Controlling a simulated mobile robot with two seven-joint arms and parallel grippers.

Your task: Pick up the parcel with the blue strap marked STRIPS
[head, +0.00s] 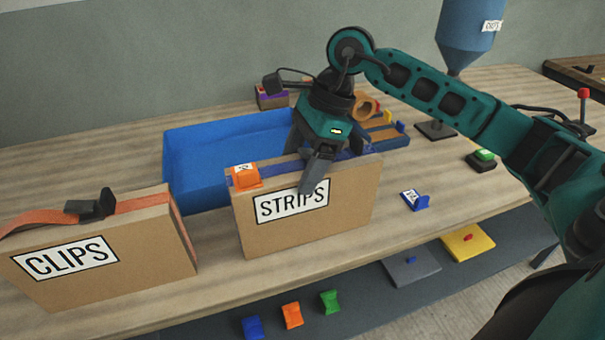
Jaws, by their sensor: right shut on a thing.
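The STRIPS parcel (345,205) is a brown box with a white label, standing upright on the wooden table. A blue strap (272,170) runs along its top, with an orange piece (246,175) near the left end. My right gripper (318,172) comes down from above and is shut on the parcel at its top edge. One finger lies over the front face beside the label; the far finger is mostly hidden. I cannot tell whether the parcel is clear of the table. My left gripper is out of view.
The CLIPS parcel (150,255) with an orange strap stands at the left. A blue bin (195,150) is right behind the STRIPS parcel. A small blue tagged piece (416,200) lies to the right. A green button (484,156) and a blue hopper (468,40) are farther back.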

